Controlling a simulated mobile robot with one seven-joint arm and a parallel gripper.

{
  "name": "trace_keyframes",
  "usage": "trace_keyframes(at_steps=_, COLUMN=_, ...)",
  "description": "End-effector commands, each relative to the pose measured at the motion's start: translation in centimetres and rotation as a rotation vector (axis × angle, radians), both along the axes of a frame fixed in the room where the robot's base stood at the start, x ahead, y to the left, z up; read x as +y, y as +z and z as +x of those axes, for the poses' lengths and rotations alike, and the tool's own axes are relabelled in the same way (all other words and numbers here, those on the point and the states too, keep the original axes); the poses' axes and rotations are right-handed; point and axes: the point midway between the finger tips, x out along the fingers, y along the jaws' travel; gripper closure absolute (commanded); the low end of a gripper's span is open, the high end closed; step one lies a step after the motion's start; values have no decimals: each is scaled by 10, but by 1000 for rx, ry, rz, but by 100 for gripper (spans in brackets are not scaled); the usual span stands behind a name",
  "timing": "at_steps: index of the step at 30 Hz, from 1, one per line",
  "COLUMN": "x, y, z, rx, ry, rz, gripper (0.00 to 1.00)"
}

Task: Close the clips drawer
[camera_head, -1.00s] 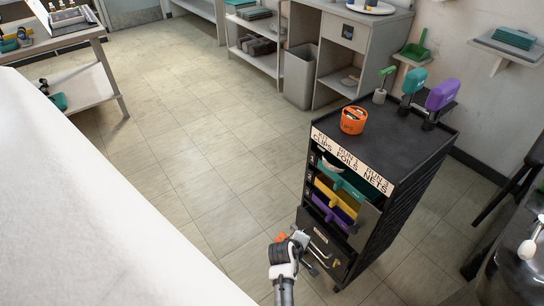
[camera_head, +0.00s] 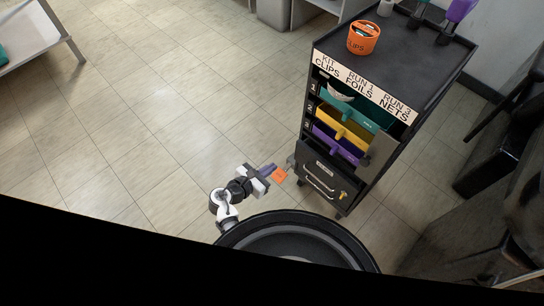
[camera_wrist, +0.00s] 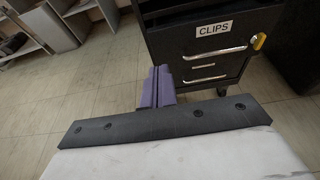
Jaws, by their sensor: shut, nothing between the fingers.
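The clips drawer (camera_head: 322,176) is the dark drawer low on the black cabinet, with a white CLIPS label and a bar handle. In the wrist view the drawer front (camera_wrist: 225,40) is at upper right. A dark recess shows above its front, which seems to stand forward; how far it is out I cannot tell. My gripper (camera_head: 270,169) is left of the cabinet in the head view, apart from the drawer handle. Its purple fingers (camera_wrist: 158,76) are together and empty in the wrist view, left of and below the CLIPS label.
Above are teal (camera_head: 348,108), yellow (camera_head: 343,128) and purple (camera_head: 338,147) drawers. An orange tub (camera_head: 363,40) stands on the cabinet top (camera_head: 405,55). A yellow lock-like piece (camera_wrist: 259,41) is on the drawer front's right. Floor (camera_head: 190,100) left of the cabinet is clear.

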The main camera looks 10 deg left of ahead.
Motion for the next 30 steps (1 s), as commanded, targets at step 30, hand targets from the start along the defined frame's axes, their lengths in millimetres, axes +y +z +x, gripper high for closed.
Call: trace_keyframes(at_steps=30, x=-75, y=-27, z=103, rx=-1, ry=-1, rz=7, gripper=100)
